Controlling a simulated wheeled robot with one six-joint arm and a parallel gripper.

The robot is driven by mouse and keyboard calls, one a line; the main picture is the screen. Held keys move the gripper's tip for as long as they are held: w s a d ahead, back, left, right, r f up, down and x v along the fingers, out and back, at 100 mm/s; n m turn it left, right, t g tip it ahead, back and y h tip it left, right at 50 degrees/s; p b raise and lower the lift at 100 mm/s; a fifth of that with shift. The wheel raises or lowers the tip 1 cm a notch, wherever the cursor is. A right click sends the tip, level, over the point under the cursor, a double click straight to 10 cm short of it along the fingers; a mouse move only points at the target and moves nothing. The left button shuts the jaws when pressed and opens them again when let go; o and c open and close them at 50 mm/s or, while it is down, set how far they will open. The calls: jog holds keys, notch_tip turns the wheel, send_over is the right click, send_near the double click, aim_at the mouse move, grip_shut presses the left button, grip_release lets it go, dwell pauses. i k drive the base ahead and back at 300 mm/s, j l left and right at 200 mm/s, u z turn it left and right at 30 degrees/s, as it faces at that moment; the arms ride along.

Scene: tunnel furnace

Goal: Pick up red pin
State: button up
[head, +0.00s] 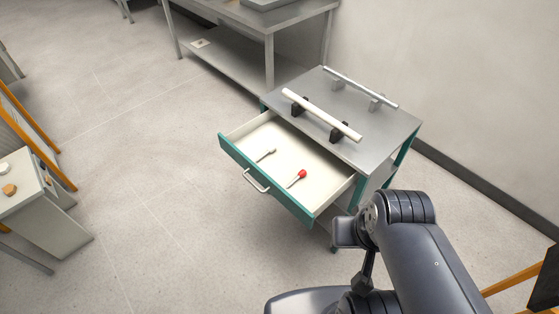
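The red pin (301,174) lies in an open drawer (333,186) of a small teal and grey cabinet. It has a round red head and a thin grey shaft pointing down-left. A second pin with a pale head (271,151) lies to its left in the same drawer. My arm is at the lower right, to the right of and below the drawer, apart from the red pin. My gripper's fingers cannot be made out in this view.
The cabinet top (370,130) holds a white rod (322,115) and a thinner metal rod (360,87) on supports. A grey table (285,18) stands behind. A grey box with knobs (30,205) is at left. The floor left of the drawer is clear.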

aim_at(302, 174)
jog(key=u, duration=3.05)
jog(key=z, duration=2.95)
jog(key=i+j+z, duration=0.25)
jog(key=j+z, duration=0.2)
jog(key=j, duration=0.15)
jog(key=i+j+z, duration=0.25)
jog(key=j+z, duration=0.2)
jog(key=j, duration=0.25)
